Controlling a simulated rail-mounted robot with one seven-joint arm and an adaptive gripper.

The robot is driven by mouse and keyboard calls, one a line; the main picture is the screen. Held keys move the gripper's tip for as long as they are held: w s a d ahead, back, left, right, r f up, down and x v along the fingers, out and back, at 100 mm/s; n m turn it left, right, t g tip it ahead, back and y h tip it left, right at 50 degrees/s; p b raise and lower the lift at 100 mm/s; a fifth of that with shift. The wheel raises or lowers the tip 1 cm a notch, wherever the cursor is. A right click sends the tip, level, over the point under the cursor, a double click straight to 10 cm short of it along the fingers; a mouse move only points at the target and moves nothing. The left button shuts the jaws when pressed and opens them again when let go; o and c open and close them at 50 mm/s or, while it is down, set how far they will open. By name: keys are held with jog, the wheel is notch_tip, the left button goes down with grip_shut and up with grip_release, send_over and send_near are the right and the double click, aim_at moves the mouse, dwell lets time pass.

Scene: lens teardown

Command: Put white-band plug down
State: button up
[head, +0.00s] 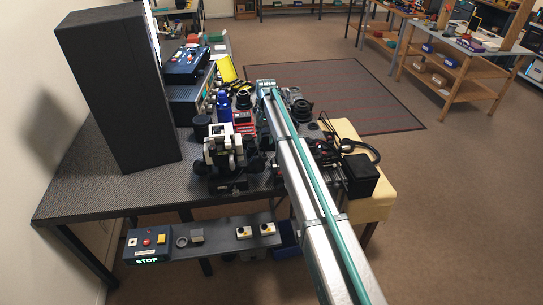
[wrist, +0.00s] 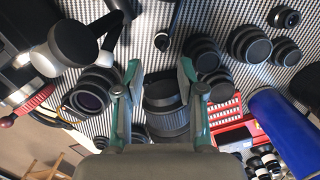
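My gripper (wrist: 158,68) shows its two green-and-grey fingers spread apart in the wrist view. A dark ribbed cylinder (wrist: 164,92) shows between them and runs down behind the gripper body. I cannot tell whether the fingers touch it or whether it stands beyond them. No white band can be made out on it, so I cannot identify it as the white-band plug. Patterned mat shows between the fingertips. In the head view my arm hides most of the gripper's work area.
Black lens parts (wrist: 248,45) stand to the upper right, and a glass-fronted lens (wrist: 88,97) is close left. A blue cylinder (wrist: 280,125) and red box (wrist: 228,122) are at right. A white-and-black device (head: 225,145) and tall dark box (head: 118,90) stand on the bench (head: 75,190).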

aim_at(265, 155)
jog(key=shift+s+a+f+p, duration=0.2)
jog(key=shift+f+p, duration=0.6)
jog(key=shift+f, duration=1.4)
jog(key=shift+s+a+f+p, duration=0.15)
jog(key=shift+f+p, duration=0.6)
jog(key=shift+f, duration=1.4)
jog(key=shift+d, duration=0.15)
grip_shut()
jog(key=shift+r, duration=0.1)
